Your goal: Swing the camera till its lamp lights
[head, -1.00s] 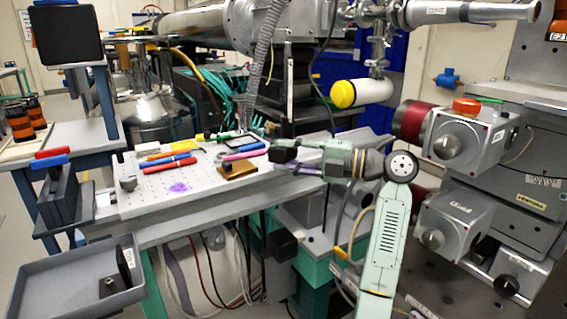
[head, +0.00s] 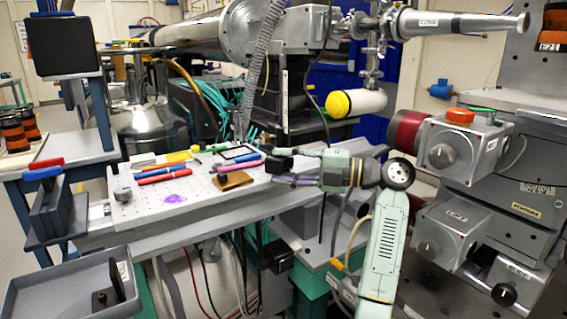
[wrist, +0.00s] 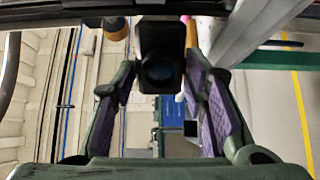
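The camera looks to be a small black box (head: 279,161) at the right edge of the perforated table. In the wrist view, the black box with a dark round lens (wrist: 161,70) faces me between my fingers. My gripper (head: 288,167) reaches in from the right, one finger on each side of the box near the tips. The purple finger pads lie close along its sides in the wrist view (wrist: 161,80). I cannot tell whether they press on it. No lit lamp shows on the box.
The perforated table (head: 135,208) holds several coloured pens, a brown block (head: 233,180) and a dark-framed plate (head: 240,153). A white cylinder with a yellow cap (head: 357,103) hangs above my arm. Grey motor boxes (head: 463,146) stand close on the right. A grey tray (head: 45,290) is at lower left.

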